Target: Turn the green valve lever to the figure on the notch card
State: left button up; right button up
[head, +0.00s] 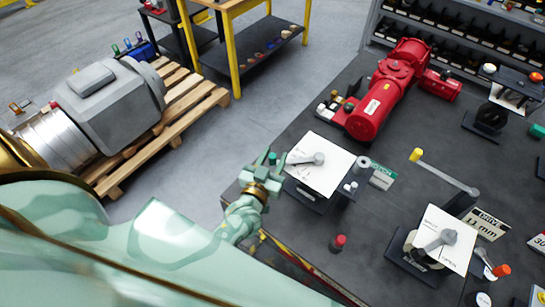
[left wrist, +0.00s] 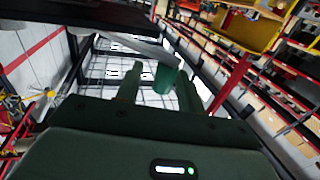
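The green valve has a white square plate (head: 326,159) with a grey hub and lever arm (head: 306,158). My left gripper (head: 264,172) is at that knob. In the left wrist view the knob (left wrist: 165,78) hangs between the two fingers (left wrist: 158,88), with a visible gap on the left side, so the gripper looks open around it. Any contact on the right finger is unclear. My right gripper is out of view. A card (head: 541,238) reading 30 is cut off at the right edge.
A second valve plate (head: 446,238) with an orange-red knob (head: 502,270) stands lower right. A crank with a yellow knob (head: 416,155) and a red actuator (head: 385,95) are on the dark bench (head: 375,215). A small red-topped piece (head: 339,242) stands near the front edge.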

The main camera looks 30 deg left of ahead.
pick_arm(q)
jog(key=s+d+b, duration=0.2)
jog(key=s, duration=1.4)
jog(key=shift+s, duration=0.1)
